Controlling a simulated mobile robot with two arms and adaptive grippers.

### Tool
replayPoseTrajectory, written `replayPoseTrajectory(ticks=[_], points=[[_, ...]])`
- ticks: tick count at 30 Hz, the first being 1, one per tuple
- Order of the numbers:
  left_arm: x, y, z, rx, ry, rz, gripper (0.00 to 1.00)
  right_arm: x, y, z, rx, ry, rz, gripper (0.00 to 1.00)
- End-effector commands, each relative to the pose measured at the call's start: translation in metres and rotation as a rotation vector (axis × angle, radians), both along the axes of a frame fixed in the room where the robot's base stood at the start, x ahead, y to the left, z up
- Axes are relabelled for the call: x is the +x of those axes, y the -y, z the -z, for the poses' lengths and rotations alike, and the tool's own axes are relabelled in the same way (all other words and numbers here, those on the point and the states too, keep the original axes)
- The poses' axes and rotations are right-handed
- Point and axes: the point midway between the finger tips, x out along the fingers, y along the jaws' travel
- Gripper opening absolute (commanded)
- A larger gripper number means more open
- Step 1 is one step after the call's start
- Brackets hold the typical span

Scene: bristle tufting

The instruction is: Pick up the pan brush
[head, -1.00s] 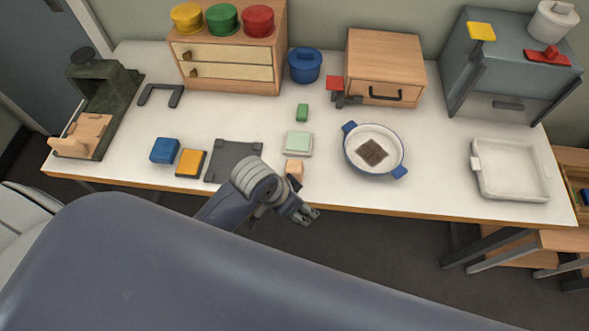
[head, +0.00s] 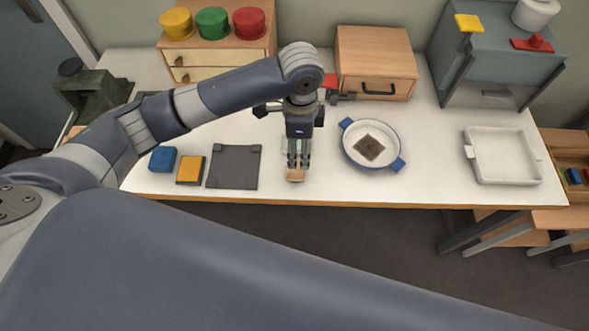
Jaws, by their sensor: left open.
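My left gripper (head: 298,163) points down over the front edge of the white table, at a small wooden block (head: 296,176). It is open, with its fingertips right at or just above the block; I cannot tell whether they touch it. The block may be the pan brush, but any bristles are too small to make out. The white pan (head: 358,155) with blue handles stands to the right of the gripper. A dark brown square patch (head: 369,147) lies in the pan. My right gripper is not in view.
A dark grey plate (head: 234,167), a yellow-topped block (head: 190,169) and a blue block (head: 163,159) lie left of the gripper. A white tray (head: 502,176) stands at the right. A wooden drawer box (head: 375,60) is behind. Table between pan and tray is clear.

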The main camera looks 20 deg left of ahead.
Motion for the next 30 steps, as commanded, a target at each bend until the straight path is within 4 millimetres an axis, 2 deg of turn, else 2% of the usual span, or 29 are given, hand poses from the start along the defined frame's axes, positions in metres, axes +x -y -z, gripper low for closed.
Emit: replayPoseTrajectory(ticks=[9, 16, 24, 30], points=[[0.0, -0.001, 0.045, 0.001, -0.003, 0.0, 0.55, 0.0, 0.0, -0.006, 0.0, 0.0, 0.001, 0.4], [0.001, -0.005, 0.062, 0.003, -0.003, -0.002, 0.55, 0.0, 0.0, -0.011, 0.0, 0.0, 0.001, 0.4], [0.003, -0.01, 0.1, 0.002, -0.002, 0.001, 0.55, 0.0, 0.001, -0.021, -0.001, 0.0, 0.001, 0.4], [0.003, -0.011, 0.106, 0.002, 0.002, 0.001, 0.55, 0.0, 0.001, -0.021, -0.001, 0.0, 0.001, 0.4]])
